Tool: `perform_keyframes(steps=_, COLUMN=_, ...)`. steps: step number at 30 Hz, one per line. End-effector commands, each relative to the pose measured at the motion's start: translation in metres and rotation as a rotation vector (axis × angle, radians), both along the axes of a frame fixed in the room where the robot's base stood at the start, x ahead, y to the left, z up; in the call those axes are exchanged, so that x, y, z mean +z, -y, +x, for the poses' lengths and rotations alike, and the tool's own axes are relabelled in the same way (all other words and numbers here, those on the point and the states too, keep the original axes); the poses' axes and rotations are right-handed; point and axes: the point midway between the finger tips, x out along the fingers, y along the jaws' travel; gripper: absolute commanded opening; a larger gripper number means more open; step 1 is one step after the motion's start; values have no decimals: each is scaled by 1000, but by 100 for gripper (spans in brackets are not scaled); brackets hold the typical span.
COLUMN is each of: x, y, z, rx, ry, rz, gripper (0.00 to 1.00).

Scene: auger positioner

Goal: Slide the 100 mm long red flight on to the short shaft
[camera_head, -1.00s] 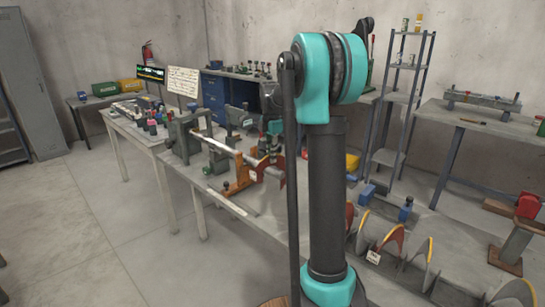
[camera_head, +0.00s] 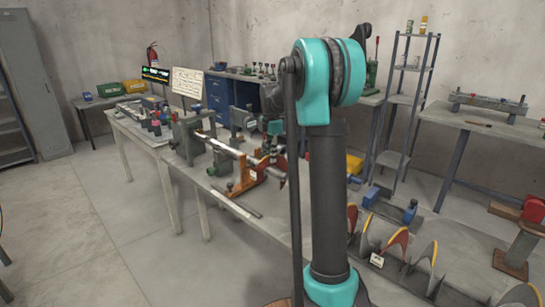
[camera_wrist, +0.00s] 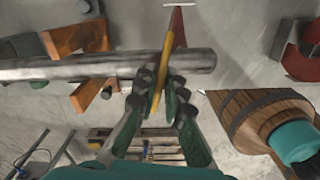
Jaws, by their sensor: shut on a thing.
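The silver shaft (camera_head: 222,146) lies level in the grey stand, with its near end by an orange bracket (camera_head: 246,176). In the wrist view the shaft (camera_wrist: 60,70) runs from the left to a free end right of my fingers. My gripper (camera_wrist: 160,97) is shut on the red flight (camera_wrist: 178,25), gripping near its yellow edge. The flight's edge crosses in front of the shaft near its free end; I cannot tell whether the shaft passes through it. In the head view the red flight (camera_head: 280,164) shows small beside the shaft's end, with my gripper mostly hidden by my arm.
Several yellow-edged flights (camera_head: 397,243) with a tag stand on the near right of the bench. A blue clamp (camera_head: 371,196) sits behind them. The floor at left is clear.

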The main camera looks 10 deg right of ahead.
Motion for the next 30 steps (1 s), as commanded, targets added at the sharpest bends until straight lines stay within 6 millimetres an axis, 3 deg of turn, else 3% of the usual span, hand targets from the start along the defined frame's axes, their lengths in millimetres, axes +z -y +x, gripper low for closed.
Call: perform_keyframes(steps=30, x=0, y=-12, z=17, rx=1, ry=0, rz=0, gripper=0)
